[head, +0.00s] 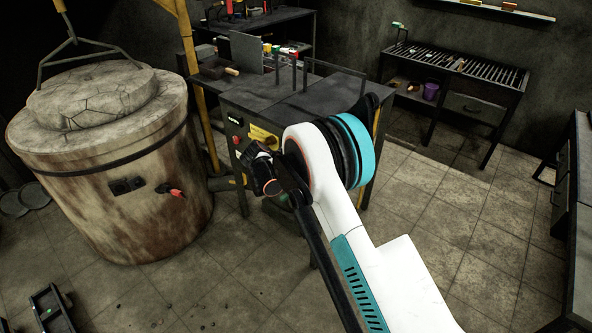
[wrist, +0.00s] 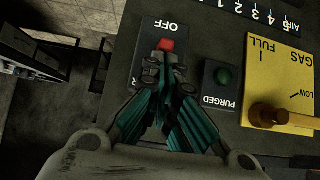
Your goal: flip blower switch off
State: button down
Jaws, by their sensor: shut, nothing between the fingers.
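The blower switch is a red rocker (wrist: 167,45) on a black plate marked OFF (wrist: 172,27), upside down in the wrist view. My gripper (wrist: 163,68) is shut and empty. Its fingertips overlap the plate just below the red part, covering the lower part of the switch. I cannot tell whether they touch it. In the head view my gripper (head: 262,165) is close to the front of the dark bench (head: 290,102), and I cannot make out the switch there.
A large round furnace (head: 110,165) stands left of the bench. Open tiled floor (head: 450,230) lies right of my arm.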

jog(key=shift+s+a+f+b, duration=0.2)
jog(key=shift+s+a+f, duration=0.1)
jog(key=shift+f, duration=0.35)
jog(key=shift+s+a+f+b, duration=0.2)
jog(key=shift+s+f+b, duration=0.1)
jog(key=shift+f, duration=0.35)
jog(key=shift+s+a+f+b, duration=0.15)
jog(key=shift+s+a+f, duration=0.15)
jog(key=shift+f, duration=0.35)
jog(key=shift+d, duration=0.1)
jog(key=shift+w+d+r, duration=0.3)
jog(key=shift+w+d, duration=0.1)
jog(key=shift+w, duration=0.15)
